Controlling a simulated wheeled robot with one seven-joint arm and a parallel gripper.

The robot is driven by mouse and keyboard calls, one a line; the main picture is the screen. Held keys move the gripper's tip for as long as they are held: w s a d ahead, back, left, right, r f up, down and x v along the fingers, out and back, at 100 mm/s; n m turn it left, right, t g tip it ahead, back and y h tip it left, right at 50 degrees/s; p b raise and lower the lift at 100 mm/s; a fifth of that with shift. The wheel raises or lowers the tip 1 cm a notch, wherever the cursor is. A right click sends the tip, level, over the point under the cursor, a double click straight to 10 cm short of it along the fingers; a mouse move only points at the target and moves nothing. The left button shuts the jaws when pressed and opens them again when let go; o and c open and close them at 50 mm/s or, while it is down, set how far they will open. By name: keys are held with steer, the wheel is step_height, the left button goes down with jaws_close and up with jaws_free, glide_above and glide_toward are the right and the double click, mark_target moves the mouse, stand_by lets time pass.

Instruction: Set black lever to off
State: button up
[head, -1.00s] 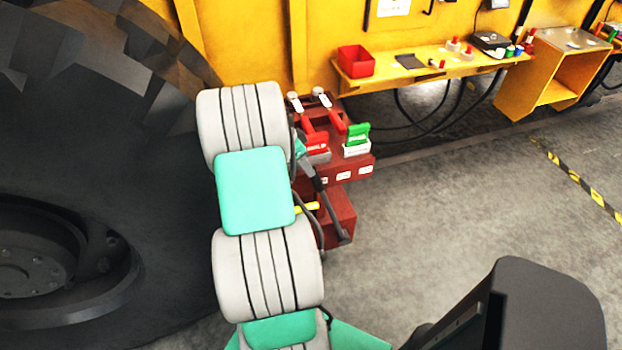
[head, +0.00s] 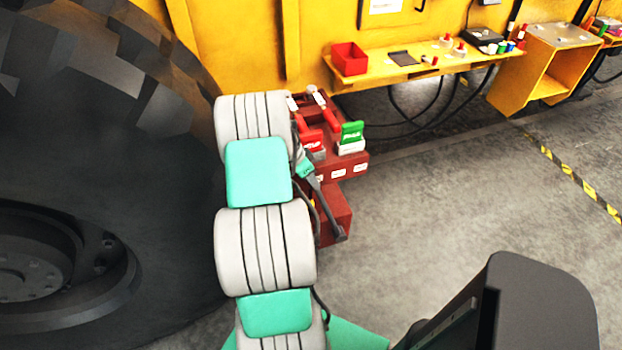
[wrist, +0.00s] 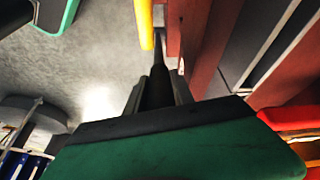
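The black lever (head: 328,208) is a dark rod slanting along the front of the dark red control stand (head: 352,170). Its lower end is beside the stand's lower box. My gripper (head: 306,168) is partly hidden behind my arm, with its teal part at the lever's upper end. In the wrist view, the dark fingers of my gripper (wrist: 160,92) flank a dark rod, apparently the lever (wrist: 159,68). I cannot tell whether they press on it. A yellow bar (wrist: 145,25) lies just past the rod. No off marking is readable.
A large tyre (head: 110,180) stands at the left. A yellow shelf (head: 410,72) with a red bin (head: 349,59) runs along the wall.

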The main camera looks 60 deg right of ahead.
jaws_close()
stand_by(1.0)
